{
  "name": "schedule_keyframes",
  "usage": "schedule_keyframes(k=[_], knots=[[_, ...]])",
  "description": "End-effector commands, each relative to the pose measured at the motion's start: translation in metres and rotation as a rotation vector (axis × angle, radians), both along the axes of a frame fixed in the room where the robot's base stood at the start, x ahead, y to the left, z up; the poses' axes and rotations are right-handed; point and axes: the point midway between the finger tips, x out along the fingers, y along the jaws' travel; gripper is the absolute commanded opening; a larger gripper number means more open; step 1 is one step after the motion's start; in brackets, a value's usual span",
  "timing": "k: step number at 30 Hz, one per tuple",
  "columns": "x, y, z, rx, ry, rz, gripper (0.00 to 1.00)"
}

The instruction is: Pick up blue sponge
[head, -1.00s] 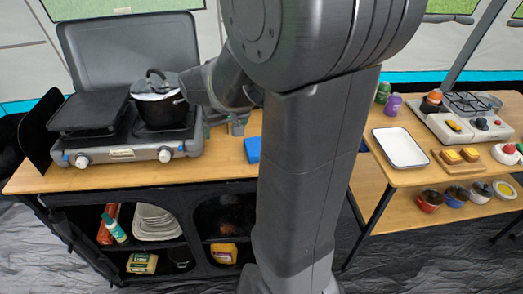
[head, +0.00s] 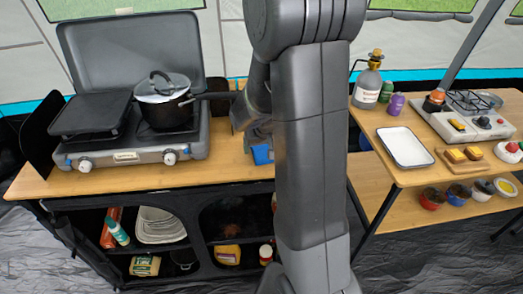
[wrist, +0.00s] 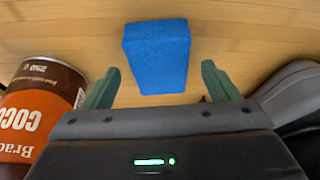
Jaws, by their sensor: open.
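The blue sponge (head: 262,154) lies on the wooden table to the right of the camping stove, partly hidden by my arm in the head view. In the wrist view the sponge (wrist: 157,57) lies on the wood just beyond and between the fingertips. My gripper (wrist: 158,82) is open and empty, with one green finger to each side of the sponge's near end. In the head view the gripper (head: 258,135) shows only in part, over the sponge.
A cocoa can (wrist: 40,110) stands close to the left finger in the wrist view. A stove (head: 130,150) with a lidded pot (head: 163,108) stands left of the sponge. Another table at right holds a white tray (head: 405,147) and a gas bottle (head: 368,85).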

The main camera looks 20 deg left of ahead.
Motion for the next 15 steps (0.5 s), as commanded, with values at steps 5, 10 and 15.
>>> schedule_keyframes(k=[5,10,15], knots=[[0.0037,0.0028,-0.0118,-0.001,0.001,0.000,0.82],[0.0042,0.0033,-0.0128,0.000,0.000,-0.001,0.82],[0.0041,0.0032,-0.0128,0.000,0.000,-0.001,0.82]])
